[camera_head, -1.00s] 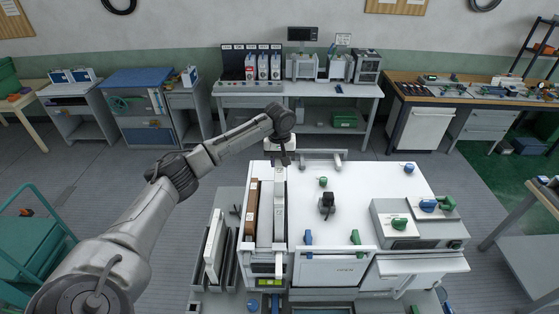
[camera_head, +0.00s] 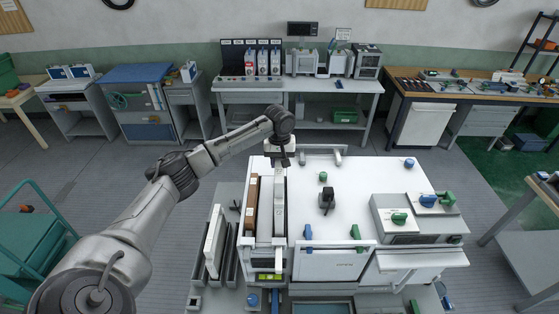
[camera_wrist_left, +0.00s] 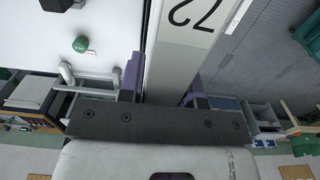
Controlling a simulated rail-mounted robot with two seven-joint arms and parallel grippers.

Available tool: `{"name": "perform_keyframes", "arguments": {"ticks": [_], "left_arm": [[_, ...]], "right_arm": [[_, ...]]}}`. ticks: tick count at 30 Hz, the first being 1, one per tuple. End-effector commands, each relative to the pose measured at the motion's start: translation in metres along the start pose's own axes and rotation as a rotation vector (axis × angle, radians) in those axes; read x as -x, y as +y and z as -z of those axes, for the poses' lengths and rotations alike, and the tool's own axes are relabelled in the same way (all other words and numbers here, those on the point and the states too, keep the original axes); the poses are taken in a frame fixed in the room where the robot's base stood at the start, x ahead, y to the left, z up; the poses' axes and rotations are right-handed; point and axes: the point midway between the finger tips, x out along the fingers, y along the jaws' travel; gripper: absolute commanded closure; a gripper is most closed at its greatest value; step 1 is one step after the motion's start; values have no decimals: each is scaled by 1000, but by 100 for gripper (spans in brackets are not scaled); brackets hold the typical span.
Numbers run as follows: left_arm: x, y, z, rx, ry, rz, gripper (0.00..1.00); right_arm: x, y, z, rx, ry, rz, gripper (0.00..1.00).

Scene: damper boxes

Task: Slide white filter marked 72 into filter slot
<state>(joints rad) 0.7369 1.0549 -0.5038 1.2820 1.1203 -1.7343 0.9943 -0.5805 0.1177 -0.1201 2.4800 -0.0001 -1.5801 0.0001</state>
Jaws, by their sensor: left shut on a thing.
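The white filter (camera_head: 279,208) is a long narrow panel at the left part of the white-topped unit, lying lengthwise over the filter slot area. It also shows in the left wrist view (camera_wrist_left: 183,62), with a dark "72" on its face. My left gripper (camera_head: 282,158) is at the filter's far end, pointing down. In the left wrist view its two purple-edged fingers (camera_wrist_left: 160,85) are shut on the filter, one on each side. How deep the filter sits in the slot is hidden. My right gripper is not in view.
A brown filter (camera_head: 251,205) stands just left of the white one. A rack with a white panel (camera_head: 214,235) stands further left. The white top (camera_head: 370,185) carries green and blue knobs and a black handle (camera_head: 327,199). A small green display (camera_head: 270,277) is in front.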

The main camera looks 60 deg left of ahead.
Motion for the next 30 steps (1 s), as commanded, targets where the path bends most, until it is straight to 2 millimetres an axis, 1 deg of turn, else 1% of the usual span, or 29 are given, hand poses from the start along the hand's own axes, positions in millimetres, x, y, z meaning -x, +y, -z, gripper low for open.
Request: {"name": "perform_keyframes", "arguments": {"ticks": [8, 11, 30], "left_arm": [[0, 0, 0, 0, 1, -1, 100], [-4, 0, 0, 0, 0, 0, 100], [-53, 0, 0, 1, 0, 0, 100]], "right_arm": [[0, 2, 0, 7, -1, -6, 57], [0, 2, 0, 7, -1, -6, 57], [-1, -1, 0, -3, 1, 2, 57]]}}
